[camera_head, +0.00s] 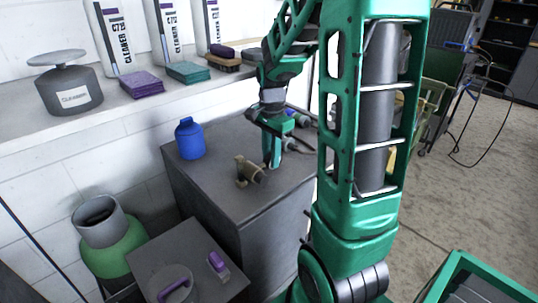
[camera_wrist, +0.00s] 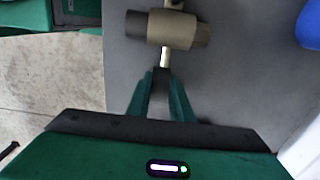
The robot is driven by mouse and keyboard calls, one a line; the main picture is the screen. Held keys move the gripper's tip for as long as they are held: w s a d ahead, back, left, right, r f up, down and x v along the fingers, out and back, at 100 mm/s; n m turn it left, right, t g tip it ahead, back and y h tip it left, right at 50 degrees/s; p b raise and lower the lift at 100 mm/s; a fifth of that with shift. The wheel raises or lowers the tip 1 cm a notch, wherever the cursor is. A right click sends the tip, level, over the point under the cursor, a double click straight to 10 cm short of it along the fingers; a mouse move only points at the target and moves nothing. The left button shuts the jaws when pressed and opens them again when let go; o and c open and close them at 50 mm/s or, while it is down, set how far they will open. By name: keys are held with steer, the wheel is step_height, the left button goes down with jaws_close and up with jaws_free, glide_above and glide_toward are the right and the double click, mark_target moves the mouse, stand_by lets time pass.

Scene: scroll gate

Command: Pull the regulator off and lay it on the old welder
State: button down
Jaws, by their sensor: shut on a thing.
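The regulator (camera_head: 248,171) is a tan, brass-like body with dark ends and a thin pale stem. My gripper (camera_head: 268,160) points down at it over the top of a dark grey box-shaped cabinet (camera_head: 220,195). In the wrist view my gripper (camera_wrist: 161,74) is shut on the stem of the regulator (camera_wrist: 172,29), whose body lies crosswise just beyond the fingertips. The regulator is on or very close above the grey top; I cannot tell if it touches. No label shows which thing is the old welder; the grey cabinet may be it.
A blue bottle (camera_head: 189,140) stands at the cabinet's back left; it also shows in the wrist view (camera_wrist: 310,24). A green cylinder with a grey collar (camera_head: 112,245) and a lower grey box (camera_head: 205,255) are at the front left. Cleaner bottles (camera_head: 115,40) line the ledge behind.

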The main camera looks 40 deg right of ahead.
steer(key=c, duration=1.5)
jaws_free()
step_height(320, 180, up, 7)
steer(key=shift+w+r, duration=0.1)
steer(key=shift+r, duration=0.1)
steer(key=s+a+n, duration=0.1)
steer(key=s+n, duration=0.2)
steer(key=s, duration=0.4)
steer(key=s+a+f+n, duration=0.1)
steer(key=s+a+n, duration=0.1)
steer(key=s+n, duration=0.2)
steer(key=s+a+f+n, duration=0.1)
steer(key=s+n, duration=0.3)
steer(key=s, duration=0.6)
steer(key=shift+s+a+f, duration=0.1)
steer(key=shift+a+f, duration=0.1)
steer(key=shift+a, duration=0.4)
